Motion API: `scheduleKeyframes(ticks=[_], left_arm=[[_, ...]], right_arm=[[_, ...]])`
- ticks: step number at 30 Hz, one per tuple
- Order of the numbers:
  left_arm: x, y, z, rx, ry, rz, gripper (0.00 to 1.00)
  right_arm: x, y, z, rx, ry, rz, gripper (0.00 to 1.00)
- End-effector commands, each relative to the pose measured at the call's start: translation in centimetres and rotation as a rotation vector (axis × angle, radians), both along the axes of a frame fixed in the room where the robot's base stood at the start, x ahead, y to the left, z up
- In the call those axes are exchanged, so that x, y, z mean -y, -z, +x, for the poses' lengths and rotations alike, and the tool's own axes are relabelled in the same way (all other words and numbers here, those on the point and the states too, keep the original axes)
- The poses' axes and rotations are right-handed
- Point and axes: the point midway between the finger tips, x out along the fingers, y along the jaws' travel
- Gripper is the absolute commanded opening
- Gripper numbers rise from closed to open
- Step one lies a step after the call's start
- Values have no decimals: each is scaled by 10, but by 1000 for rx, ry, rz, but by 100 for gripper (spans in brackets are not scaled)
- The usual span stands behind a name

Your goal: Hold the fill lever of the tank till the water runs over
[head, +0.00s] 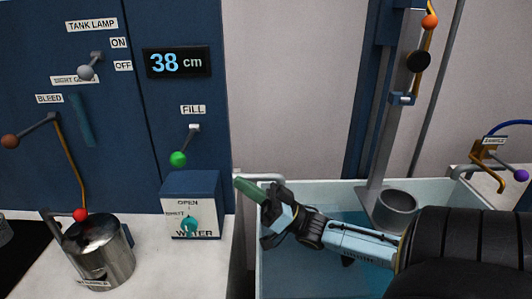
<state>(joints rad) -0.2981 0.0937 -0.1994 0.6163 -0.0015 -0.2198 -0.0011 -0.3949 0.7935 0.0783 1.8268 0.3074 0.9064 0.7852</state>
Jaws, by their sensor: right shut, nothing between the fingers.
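The fill lever (192,139) sticks out of the blue panel under the FILL label, its green ball knob (178,158) hanging down and to the left. Nothing touches it. My right gripper (251,190) is shut and empty, to the right of and below the knob, clearly apart from it. Bluish water (300,272) shows inside the tank, below the rim. The display (178,62) reads 38 cm. My left gripper is out of view.
A blue box with a teal WATER knob (190,223) stands below the lever. A metal can (100,250) sits on the white counter at left. The bleed lever (35,130) and tank lamp lever (88,68) are further left. A post (385,140) rises from the tank.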

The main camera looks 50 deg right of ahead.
Motion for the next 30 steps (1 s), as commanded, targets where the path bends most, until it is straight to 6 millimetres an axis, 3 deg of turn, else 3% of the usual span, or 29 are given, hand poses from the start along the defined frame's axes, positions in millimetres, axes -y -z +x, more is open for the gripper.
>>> scheduleKeyframes(ticks=[10,30], left_arm=[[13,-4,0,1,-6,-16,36],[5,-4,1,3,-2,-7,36]], right_arm=[[22,-1,-34,1,-1,0,0],[24,-2,-37,4,0,0,0]])
